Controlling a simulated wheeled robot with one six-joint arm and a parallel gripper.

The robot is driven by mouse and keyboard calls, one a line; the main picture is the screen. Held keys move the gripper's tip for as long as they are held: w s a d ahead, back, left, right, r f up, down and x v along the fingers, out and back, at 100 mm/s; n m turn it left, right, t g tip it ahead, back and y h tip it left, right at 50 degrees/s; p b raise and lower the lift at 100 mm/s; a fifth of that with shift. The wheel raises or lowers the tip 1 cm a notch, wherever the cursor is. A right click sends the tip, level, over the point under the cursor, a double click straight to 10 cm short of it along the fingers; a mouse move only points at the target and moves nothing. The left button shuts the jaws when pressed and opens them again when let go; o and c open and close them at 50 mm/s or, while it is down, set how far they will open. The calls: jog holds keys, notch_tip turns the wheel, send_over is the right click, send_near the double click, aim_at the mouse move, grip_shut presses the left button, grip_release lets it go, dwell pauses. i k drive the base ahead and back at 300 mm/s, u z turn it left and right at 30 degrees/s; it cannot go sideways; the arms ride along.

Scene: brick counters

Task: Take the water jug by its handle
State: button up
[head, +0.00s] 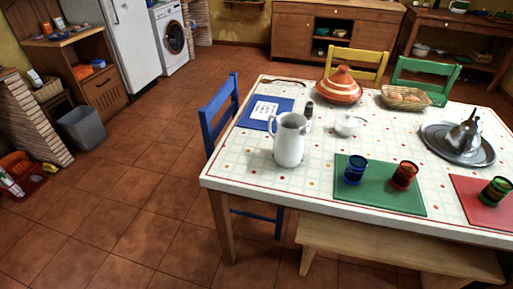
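The water jug (288,143) is a white pitcher standing upright on the near left part of the table (240,170). Its handle (271,125) is on its left side, facing the table's left edge. Nothing touches the jug that I can see. My gripper and arm are not in view.
A blue placemat (252,122) with paper, a dark shaker (309,112) and a white pot (348,125) lie behind the jug. A green placemat (380,203) with two glasses is right. A blue chair (213,125) and wooden bench (395,243) border the table.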

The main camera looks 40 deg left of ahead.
aim_at(290, 142)
jog(key=u, duration=1.45)
jog(key=i, duration=1)
